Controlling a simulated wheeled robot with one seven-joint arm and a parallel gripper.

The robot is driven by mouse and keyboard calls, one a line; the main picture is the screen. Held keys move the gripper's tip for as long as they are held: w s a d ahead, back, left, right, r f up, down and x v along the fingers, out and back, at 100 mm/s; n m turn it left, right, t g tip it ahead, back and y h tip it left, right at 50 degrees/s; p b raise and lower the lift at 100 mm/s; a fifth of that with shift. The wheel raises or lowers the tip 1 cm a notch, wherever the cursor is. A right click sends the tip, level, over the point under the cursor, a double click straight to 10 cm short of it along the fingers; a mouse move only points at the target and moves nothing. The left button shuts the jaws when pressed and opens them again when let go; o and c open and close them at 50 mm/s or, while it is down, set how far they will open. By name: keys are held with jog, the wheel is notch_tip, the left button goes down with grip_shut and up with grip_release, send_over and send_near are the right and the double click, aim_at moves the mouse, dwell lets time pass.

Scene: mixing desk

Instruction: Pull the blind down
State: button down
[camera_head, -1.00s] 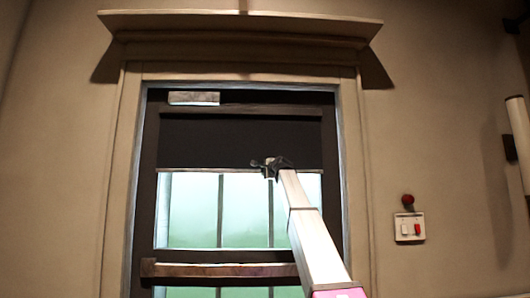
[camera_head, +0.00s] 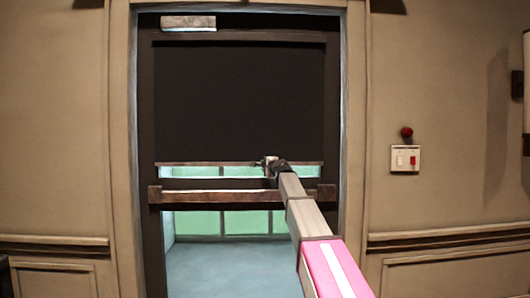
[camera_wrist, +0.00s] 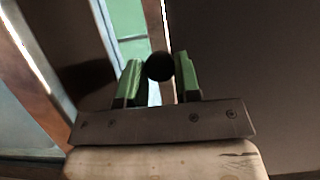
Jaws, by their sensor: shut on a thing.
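The dark blind (camera_head: 240,95) hangs over the door's window and covers most of the upper pane. Its thin bottom rail (camera_head: 210,163) lies just above the door's wooden crossbar, with a narrow strip of glass showing beneath it. My gripper (camera_head: 270,165) is at the bottom rail, right of its middle. In the wrist view my gripper's green fingers (camera_wrist: 158,84) are closed around a round black knob (camera_wrist: 160,66). The dark blind fills the right of that view (camera_wrist: 250,70). How the knob joins the rail is hidden.
A wooden crossbar (camera_head: 225,196) spans the door just below the rail, close to my gripper. The lower glass (camera_head: 215,255) is uncovered. A switch plate (camera_head: 405,158) with a red knob (camera_head: 407,131) above it is on the wall to the right.

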jog(key=shift+f, duration=1.6)
jog(key=c, duration=0.8)
grip_release()
jog(key=shift+f, duration=0.1)
jog(key=v, duration=1)
jog(key=shift+s+d, duration=0.15)
jog(key=shift+s, duration=0.2)
